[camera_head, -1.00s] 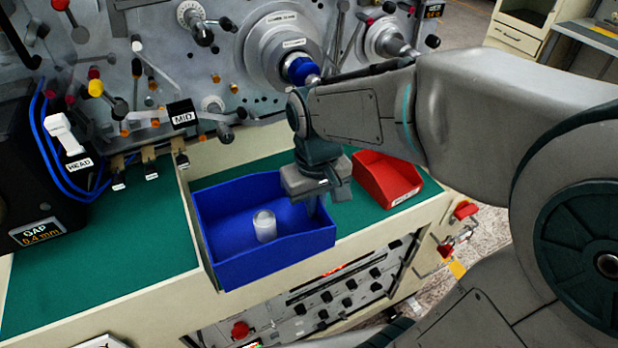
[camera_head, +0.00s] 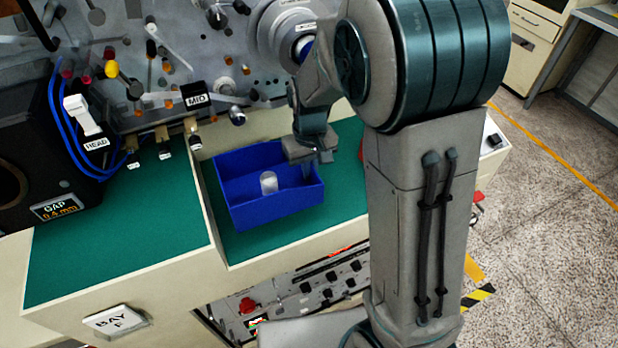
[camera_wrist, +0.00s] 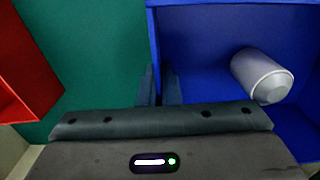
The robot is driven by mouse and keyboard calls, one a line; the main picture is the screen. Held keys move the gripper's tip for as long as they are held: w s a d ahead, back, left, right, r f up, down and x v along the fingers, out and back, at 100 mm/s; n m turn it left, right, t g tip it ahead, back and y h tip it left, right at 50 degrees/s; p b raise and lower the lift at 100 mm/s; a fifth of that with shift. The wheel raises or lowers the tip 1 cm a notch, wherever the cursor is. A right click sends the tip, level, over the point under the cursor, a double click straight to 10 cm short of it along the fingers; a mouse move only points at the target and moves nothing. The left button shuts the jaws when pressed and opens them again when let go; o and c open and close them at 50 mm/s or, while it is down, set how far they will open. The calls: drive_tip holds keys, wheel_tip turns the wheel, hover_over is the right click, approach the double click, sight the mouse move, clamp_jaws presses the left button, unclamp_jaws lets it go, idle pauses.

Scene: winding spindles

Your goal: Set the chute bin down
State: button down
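The blue chute bin (camera_head: 276,207) is over the green bench top on the right of the divider, upright. A pale cylinder (camera_head: 268,182) lies inside it; the cylinder also shows in the wrist view (camera_wrist: 262,75). My gripper (camera_head: 308,170) is at the bin's right side wall. In the wrist view, my gripper's fingers (camera_wrist: 160,85) are closed on either side of the blue wall (camera_wrist: 153,45). Whether the bin's base touches the bench is hard to tell.
A raised cream divider (camera_head: 212,215) runs left of the blue bin. Green bench (camera_head: 120,230) is clear farther left.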

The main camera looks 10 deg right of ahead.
drive_tip(key=shift+f, duration=1.8)
drive_tip(key=shift+f, duration=0.1)
drive_tip(key=shift+f, duration=0.15)
drive_tip(key=c, duration=1.6)
unclamp_jaws()
drive_tip(key=shift+c, duration=0.2)
